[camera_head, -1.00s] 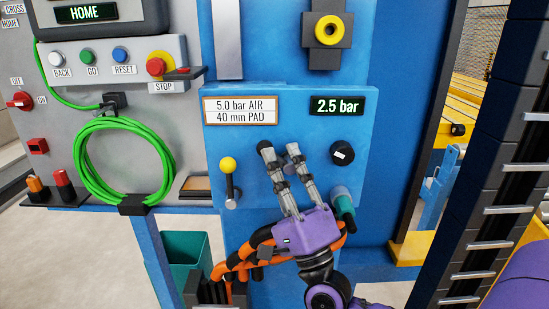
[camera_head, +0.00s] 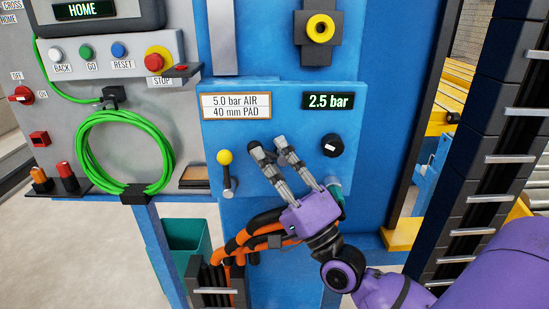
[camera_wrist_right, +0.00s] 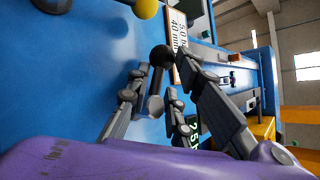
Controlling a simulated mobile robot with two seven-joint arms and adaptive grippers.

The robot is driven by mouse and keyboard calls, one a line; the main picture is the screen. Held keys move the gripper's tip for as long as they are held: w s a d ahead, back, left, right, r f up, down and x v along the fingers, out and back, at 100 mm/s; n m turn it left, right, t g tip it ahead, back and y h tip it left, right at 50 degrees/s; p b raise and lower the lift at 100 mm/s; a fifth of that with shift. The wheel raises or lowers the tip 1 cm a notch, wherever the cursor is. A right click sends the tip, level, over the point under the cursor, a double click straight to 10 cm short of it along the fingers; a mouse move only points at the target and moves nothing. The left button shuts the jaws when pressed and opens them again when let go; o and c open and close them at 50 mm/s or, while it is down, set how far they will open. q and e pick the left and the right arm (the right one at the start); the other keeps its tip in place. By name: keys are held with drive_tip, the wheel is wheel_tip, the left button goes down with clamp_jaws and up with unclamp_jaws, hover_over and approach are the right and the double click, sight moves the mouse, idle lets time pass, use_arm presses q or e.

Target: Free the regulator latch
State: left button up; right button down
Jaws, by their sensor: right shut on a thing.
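The regulator panel (camera_head: 215,130) is blue, with a dark round regulator knob (camera_head: 332,145) at its right. A display (camera_head: 328,101) above the knob reads 2.5 bar. My right gripper (camera_head: 266,147) is in front of the panel, left of the regulator knob. In the right wrist view its fingers (camera_wrist_right: 153,88) are closed about a short stem with a black ball end (camera_wrist_right: 162,56), which looks like the latch lever. In the head view the fingers partly hide this lever. My left gripper is not in view.
A yellow-ball lever (camera_head: 225,158) stands left of my gripper. A teal fitting (camera_head: 335,190) is close by my right gripper's side. Orange and black hoses (camera_head: 250,238) run below. A green coiled hose (camera_head: 83,150) and a red stop button (camera_head: 155,60) are farther left.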

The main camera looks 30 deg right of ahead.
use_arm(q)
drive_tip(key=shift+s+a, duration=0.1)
use_arm(e)
drive_tip(key=shift+a+f, duration=0.15)
drive_tip(key=shift+a, duration=0.05)
drive_tip(key=c, duration=2)
unclamp_jaws()
drive_tip(key=shift+o, duration=1.3)
drive_tip(key=shift+w+a, duration=0.1)
drive_tip(key=shift+w, duration=0.05)
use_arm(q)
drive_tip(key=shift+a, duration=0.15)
